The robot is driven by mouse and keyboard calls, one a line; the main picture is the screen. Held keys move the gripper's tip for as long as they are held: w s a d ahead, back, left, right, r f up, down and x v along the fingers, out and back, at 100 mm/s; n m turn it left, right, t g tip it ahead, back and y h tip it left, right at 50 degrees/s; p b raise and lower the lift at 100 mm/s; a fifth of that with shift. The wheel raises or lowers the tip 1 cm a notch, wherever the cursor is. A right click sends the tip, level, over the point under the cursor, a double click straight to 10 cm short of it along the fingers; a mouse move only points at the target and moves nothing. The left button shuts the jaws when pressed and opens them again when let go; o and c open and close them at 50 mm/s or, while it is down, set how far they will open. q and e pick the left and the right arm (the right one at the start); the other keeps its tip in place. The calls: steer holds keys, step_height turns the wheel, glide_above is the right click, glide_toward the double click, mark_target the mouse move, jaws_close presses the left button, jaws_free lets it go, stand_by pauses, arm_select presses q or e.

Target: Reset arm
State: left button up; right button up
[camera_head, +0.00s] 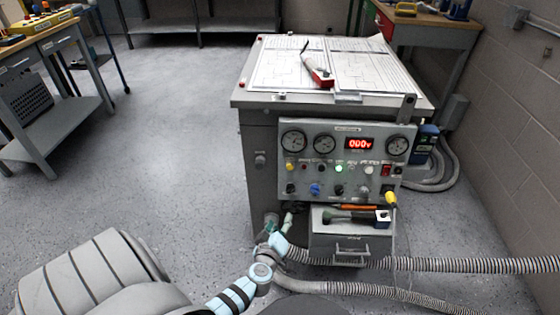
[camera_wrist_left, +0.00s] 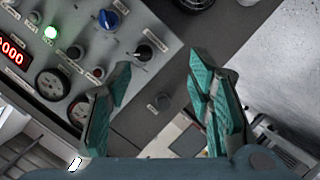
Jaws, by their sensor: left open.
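My left gripper (camera_head: 278,221) is low at the left front of the grey transformer cabinet (camera_head: 258,190), left of its drawer. In the left wrist view its teal fingers (camera_wrist_left: 160,72) stand wide apart with nothing between them. The control panel (camera_head: 318,167) shows gauges, a red display (camera_head: 359,143) reading 000 V and a lit green lamp (camera_head: 339,169). In the left wrist view a black knob (camera_wrist_left: 143,52) and a blue knob (camera_wrist_left: 108,19) lie beyond the left finger. Contact with the cabinet cannot be told. My right gripper is out of view.
Papers (camera_head: 290,70) and a red-and-white tool (camera_head: 318,70) lie on the cabinet top. Tools rest on the drawer box (camera_head: 345,235). Ribbed hoses (camera_head: 430,265) cross the floor at right. A bench (camera_head: 50,120) stands at left; the floor between is clear.

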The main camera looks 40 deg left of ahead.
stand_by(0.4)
arm_select(q)
steer(key=s+d+f+m+g+h, duration=0.25)
steer(key=s+d+f+m, duration=0.2)
steer(key=f, duration=0.25)
steer(key=s+d+f+m+g+h, duration=0.1)
steer(key=s+d+f+m+h, duration=0.3)
steer(key=f, duration=0.4)
steer(key=s+f+m+g, duration=0.2)
steer(key=s+f, duration=0.2)
steer(key=s, duration=0.3)
steer(key=s+f+m+g, duration=0.2)
steer(key=s+f, duration=0.2)
steer(key=s, duration=0.3)
steer(key=s+f+m+g+y, duration=0.1)
steer(key=s+f+m+g, duration=0.25)
steer(key=s, duration=1.05)
step_height(320, 180, up, 14)
steer(key=s+p, duration=0.1)
steer(key=p, duration=1.3)
steer(key=shift+s+d+n, duration=0.3)
steer(key=shift+n, duration=0.1)
